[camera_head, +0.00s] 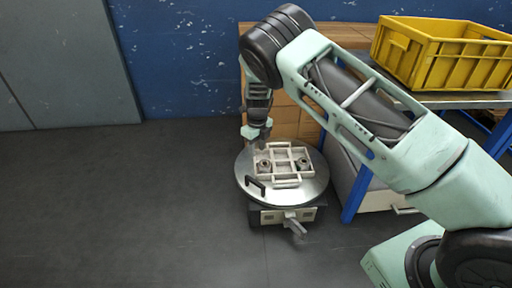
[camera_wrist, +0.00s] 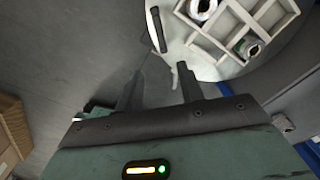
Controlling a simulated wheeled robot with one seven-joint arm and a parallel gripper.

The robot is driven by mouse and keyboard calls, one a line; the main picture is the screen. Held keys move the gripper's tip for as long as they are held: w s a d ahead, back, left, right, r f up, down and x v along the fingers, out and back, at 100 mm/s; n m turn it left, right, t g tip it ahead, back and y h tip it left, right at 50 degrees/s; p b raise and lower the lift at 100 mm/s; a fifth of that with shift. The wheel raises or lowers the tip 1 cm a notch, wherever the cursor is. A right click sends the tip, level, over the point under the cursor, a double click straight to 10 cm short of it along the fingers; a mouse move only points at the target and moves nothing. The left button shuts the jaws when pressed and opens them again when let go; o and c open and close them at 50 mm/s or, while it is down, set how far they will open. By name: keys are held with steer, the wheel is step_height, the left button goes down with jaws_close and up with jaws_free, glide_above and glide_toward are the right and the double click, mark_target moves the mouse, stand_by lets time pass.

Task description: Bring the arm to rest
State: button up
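My arm reaches from the lower right up over the workstation and bends down at a dark joint. My gripper (camera_head: 262,143) hangs at the far left edge of a round metal plate (camera_head: 316,187). In the wrist view my gripper (camera_wrist: 160,70) has its two dark fingers apart, with nothing between them. A pale gridded tray (camera_head: 285,182) lies on the plate, with roll-like items (camera_head: 302,163) in its compartments. In the wrist view the tray (camera_wrist: 225,20) and a roll (camera_wrist: 250,47) show beyond the fingers. Whether the gripper touches anything is unclear in the head view.
A black handle (camera_head: 256,185) stands on the plate's near left rim. The plate sits on a dark base (camera_head: 268,216) with a lever in front. Cardboard boxes (camera_head: 309,128) stand behind. A yellow crate (camera_head: 449,63) rests on a blue-legged table at right. The floor (camera_head: 120,200) at left is clear.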

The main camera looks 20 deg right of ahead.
steer(key=s+a+r+n+g+y, duration=0.1)
steer(key=s+a+r+n, duration=0.6)
steer(key=s+r+n, duration=0.3)
steer(key=s+a+r+n+y, duration=0.2)
steer(key=s+a+r+n, duration=0.5)
steer(key=s+r+n, duration=0.3)
steer(key=s+d+r+n+t+h, duration=0.1)
steer(key=s+r+n, duration=0.2)
steer(key=s+n, duration=0.7)
steer(key=s+d+r+n+h, duration=0.1)
steer(key=s+r+n, duration=0.1)
steer(key=s+n, duration=0.75)
steer(key=s+r+m+p, duration=0.1)
steer(key=s+r+p, duration=0.2)
steer(key=r+p, duration=3.2)
steer(key=shift+d, duration=0.35)
steer(key=shift+m, duration=0.25)
